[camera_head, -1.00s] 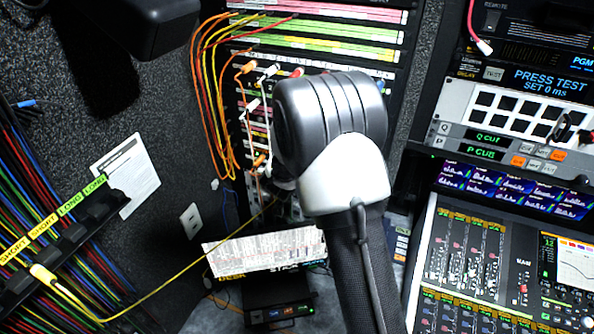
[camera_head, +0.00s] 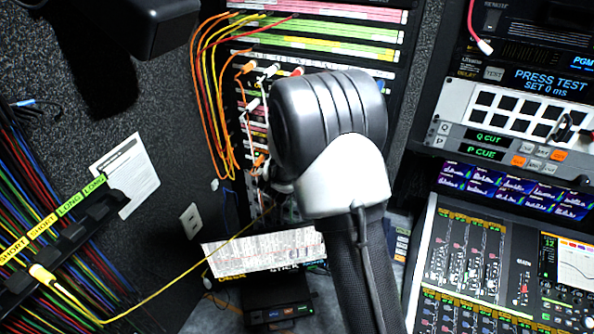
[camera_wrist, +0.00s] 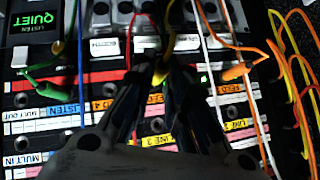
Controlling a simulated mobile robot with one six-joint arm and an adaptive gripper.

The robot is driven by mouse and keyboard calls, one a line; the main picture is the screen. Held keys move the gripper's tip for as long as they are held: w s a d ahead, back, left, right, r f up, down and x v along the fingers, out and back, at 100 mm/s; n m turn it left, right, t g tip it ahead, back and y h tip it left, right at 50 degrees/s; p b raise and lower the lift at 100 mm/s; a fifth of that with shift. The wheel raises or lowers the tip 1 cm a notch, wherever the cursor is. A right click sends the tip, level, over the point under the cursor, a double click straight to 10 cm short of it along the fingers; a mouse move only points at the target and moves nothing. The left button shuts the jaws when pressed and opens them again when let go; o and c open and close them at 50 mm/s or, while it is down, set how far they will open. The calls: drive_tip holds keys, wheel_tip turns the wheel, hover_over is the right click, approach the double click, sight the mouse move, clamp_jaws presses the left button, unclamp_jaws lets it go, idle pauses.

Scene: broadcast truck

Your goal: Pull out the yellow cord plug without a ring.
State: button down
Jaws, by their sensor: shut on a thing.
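In the wrist view my gripper (camera_wrist: 160,78) is shut on a yellow plug (camera_wrist: 160,76) in front of the patch panel (camera_wrist: 62,92). A yellow cord (camera_wrist: 170,38) rises from it. Whether the plug sits in a jack or has a ring is hidden by the fingers and too small to tell. In the head view my arm hides the gripper's fingers. There the yellow cord (camera_head: 178,279) runs from behind my arm down left, then to a yellow plug end (camera_head: 42,273) at the cord rack.
A green plug (camera_wrist: 38,70) and an orange plug (camera_wrist: 236,72) sit either side of the gripper. White, blue and red cords hang close by. Orange, yellow and red cords (camera_head: 203,75) loop at the panel's left. A mixing console (camera_head: 470,265) stands at right.

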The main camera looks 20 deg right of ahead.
drive_tip(key=shift+s+a, duration=1.1)
drive_tip(key=shift+s+a, duration=1.1)
